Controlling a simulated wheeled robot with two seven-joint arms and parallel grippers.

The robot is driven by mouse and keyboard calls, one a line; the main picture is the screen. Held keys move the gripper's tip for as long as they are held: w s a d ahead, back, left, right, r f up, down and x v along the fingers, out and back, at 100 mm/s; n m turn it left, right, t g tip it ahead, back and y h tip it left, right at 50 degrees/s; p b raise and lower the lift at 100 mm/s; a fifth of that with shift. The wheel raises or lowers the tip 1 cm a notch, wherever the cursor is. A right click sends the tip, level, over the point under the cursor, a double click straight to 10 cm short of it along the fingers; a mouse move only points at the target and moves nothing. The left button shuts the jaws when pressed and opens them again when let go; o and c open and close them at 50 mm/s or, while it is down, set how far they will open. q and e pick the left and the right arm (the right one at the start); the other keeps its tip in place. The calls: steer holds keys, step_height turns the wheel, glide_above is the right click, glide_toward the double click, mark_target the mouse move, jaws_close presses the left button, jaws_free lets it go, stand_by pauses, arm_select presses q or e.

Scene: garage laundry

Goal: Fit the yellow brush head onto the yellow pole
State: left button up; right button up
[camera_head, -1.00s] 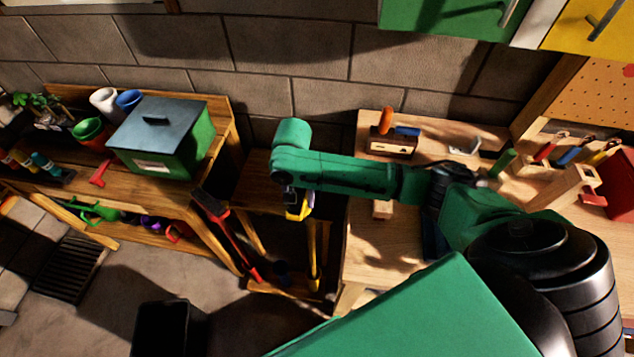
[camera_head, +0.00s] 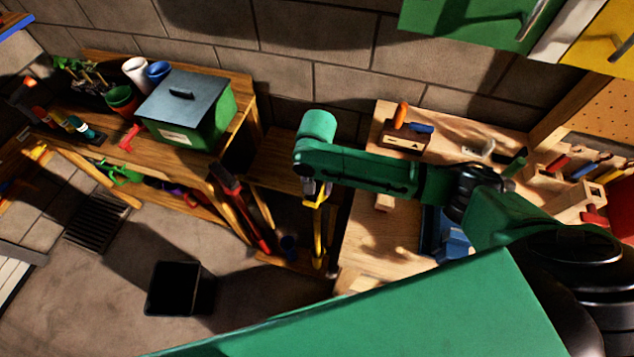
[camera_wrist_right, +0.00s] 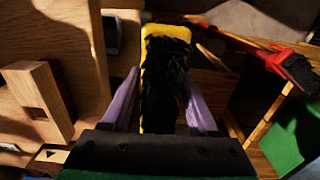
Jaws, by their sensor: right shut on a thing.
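The yellow brush head (camera_head: 319,193) is held in my right gripper (camera_head: 311,184), with dark bristles showing between its purple fingers in the wrist view (camera_wrist_right: 152,82). The yellow pole (camera_head: 318,240) stands upright below it, in the wooden rack between the two benches. In the head view the brush head lines up over the top of the pole. I cannot tell whether they touch. The pole is not clearly seen in the wrist view. My left gripper is out of view.
A red-handled broom (camera_head: 247,214) leans left of the pole. A green box with grey lid (camera_head: 187,110) stands on the left bench. The right workbench (camera_head: 375,245) holds a wooden block of tools (camera_head: 404,138) and a blue crate (camera_head: 455,245). A black bin (camera_head: 180,288) stands on open floor.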

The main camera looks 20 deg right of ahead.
steer(key=shift+f+b, duration=1.5)
steer(key=shift+f, duration=1.35)
steer(key=shift+f+b, duration=0.5)
steer(key=shift+f, duration=1.15)
steer(key=shift+f+b, duration=0.6)
steer(key=shift+f, duration=0.9)
steer(key=o, duration=1.5)
step_height(320, 180, up, 15)
steer(key=shift+f+b, duration=0.15)
steer(key=shift+b, duration=0.35)
steer(key=shift+f, duration=0.1)
